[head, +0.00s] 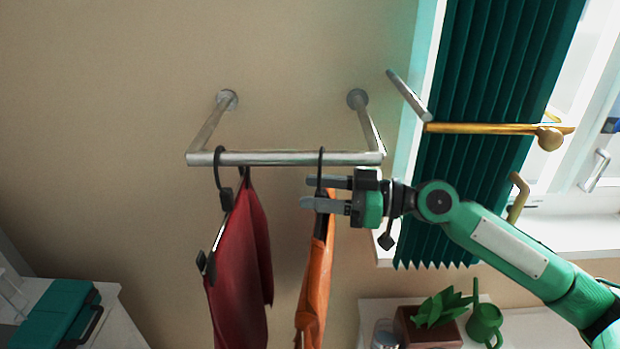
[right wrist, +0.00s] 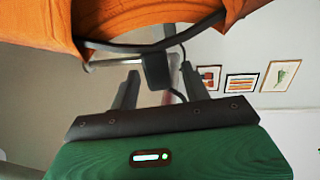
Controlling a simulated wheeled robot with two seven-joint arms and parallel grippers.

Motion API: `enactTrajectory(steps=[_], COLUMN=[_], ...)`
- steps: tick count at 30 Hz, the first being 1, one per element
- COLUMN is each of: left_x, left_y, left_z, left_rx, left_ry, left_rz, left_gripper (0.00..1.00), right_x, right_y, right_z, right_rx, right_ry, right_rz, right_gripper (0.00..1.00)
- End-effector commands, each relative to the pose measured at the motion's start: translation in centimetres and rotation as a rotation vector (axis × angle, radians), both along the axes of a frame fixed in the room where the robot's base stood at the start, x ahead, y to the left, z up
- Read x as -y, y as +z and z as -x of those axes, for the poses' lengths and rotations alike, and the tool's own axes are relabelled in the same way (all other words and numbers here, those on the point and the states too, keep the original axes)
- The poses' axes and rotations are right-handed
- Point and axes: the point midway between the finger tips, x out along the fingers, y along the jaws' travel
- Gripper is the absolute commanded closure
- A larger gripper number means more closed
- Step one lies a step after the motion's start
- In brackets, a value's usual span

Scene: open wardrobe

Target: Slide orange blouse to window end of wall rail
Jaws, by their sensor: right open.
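The orange blouse (head: 315,285) hangs by a dark hanger hook (head: 320,155) from the metal wall rail (head: 270,158), in the right part of its front bar. My right gripper (head: 307,193) reaches in from the right just below the bar, with its fingers apart. In the right wrist view the dark hanger neck (right wrist: 155,71) appears between the two fingertips, with the orange blouse (right wrist: 265,12) at the top. Contact with the fingers cannot be told. The window (head: 590,120) is on the right, beyond the rail's right end. My left gripper is out of view.
A dark red garment (head: 237,265) hangs on the rail's left part. A green pleated curtain (head: 490,80) and a brass rod (head: 480,128) are close to the right. Below stand a planter (head: 425,328) and a green watering can (head: 484,322). A teal case (head: 55,312) is lower left.

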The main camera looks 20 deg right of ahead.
Motion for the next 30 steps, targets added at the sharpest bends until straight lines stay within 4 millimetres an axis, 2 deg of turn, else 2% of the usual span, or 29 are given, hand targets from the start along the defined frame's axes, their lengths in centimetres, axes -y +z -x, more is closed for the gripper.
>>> enactTrajectory(steps=[1, 6, 16, 23, 30], left_x=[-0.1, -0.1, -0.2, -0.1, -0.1], left_y=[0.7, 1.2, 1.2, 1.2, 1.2], left_z=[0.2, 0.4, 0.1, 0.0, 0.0], left_rx=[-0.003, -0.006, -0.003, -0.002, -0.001], left_ry=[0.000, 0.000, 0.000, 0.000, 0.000], left_rz=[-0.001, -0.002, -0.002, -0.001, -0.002], left_gripper=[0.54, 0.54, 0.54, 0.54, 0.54], right_x=[-0.5, -1.4, -1.6, -1.6, -1.6], right_y=[0.4, 0.1, 0.0, 0.0, 0.0], right_z=[-0.2, -0.7, -0.7, -0.7, -0.7], right_rx=[0.000, 0.001, 0.001, 0.000, 0.001], right_ry=[0.001, 0.000, 0.000, 0.000, 0.000], right_rz=[-0.001, 0.000, 0.000, 0.001, 0.000], right_gripper=[0.53, 0.53, 0.53, 0.98, 1.00])
